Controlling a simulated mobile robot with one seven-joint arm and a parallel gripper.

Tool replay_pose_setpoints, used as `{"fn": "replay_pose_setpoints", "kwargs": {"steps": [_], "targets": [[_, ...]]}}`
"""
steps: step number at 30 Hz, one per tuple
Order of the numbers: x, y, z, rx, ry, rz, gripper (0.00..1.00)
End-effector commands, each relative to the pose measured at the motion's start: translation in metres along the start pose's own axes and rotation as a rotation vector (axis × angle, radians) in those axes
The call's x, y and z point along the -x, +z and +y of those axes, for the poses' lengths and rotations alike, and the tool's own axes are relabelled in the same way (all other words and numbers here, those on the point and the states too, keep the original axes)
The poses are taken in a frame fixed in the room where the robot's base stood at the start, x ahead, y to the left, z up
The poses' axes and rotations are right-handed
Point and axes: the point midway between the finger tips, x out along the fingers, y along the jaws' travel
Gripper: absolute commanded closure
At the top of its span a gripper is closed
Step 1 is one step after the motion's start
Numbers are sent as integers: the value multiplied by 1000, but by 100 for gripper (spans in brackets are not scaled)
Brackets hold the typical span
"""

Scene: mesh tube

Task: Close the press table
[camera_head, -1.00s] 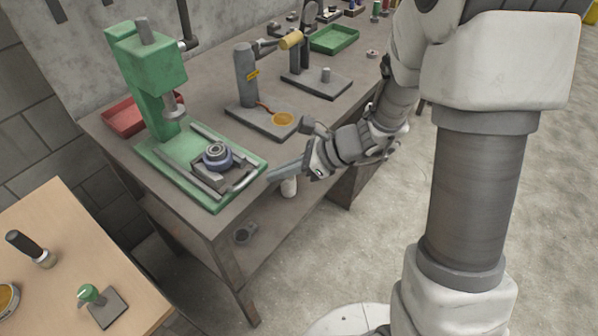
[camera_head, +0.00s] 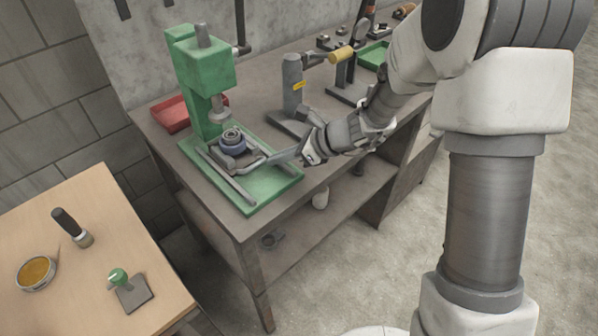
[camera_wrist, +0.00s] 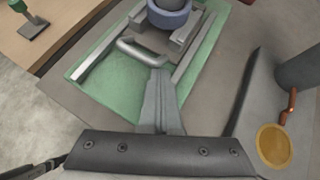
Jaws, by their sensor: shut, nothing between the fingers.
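The green press (camera_head: 207,75) stands on the workbench, with its green base (camera_head: 270,190) and two grey rails under the column. Its sliding table (camera_head: 212,152) sits on the rails toward the column and carries a blue-grey ring part (camera_head: 234,146), close to below the ram (camera_head: 219,115). The table's U-shaped handle (camera_wrist: 138,54) faces the front. My gripper (camera_head: 272,158) is shut and empty, its fingertips (camera_wrist: 158,72) at the handle's right part; they look to be touching it, but a small gap cannot be ruled out. The ring's top is cut off in the wrist view.
A grey fixture (camera_head: 293,85) with an orange disc (camera_wrist: 273,145) stands right of the press. A red tray (camera_head: 170,115) lies behind it. A wooden table (camera_head: 90,235) with small tools stands front left. Open floor lies at right.

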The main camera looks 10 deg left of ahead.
Motion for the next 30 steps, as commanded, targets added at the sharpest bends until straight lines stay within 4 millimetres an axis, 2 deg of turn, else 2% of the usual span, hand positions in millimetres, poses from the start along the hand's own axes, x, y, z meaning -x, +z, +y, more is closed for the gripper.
{"fn": "replay_pose_setpoints", "kwargs": {"steps": [3, 6, 20, 25, 30], "targets": [[-16, 14, -9, 1, 3, -2, 100], [-23, 19, -14, 0, 1, -1, 100], [-26, 24, -15, 2, 3, -6, 100], [-10, 25, -16, 2, 0, -8, 100], [29, 24, -17, 1, -5, -4, 100]]}}
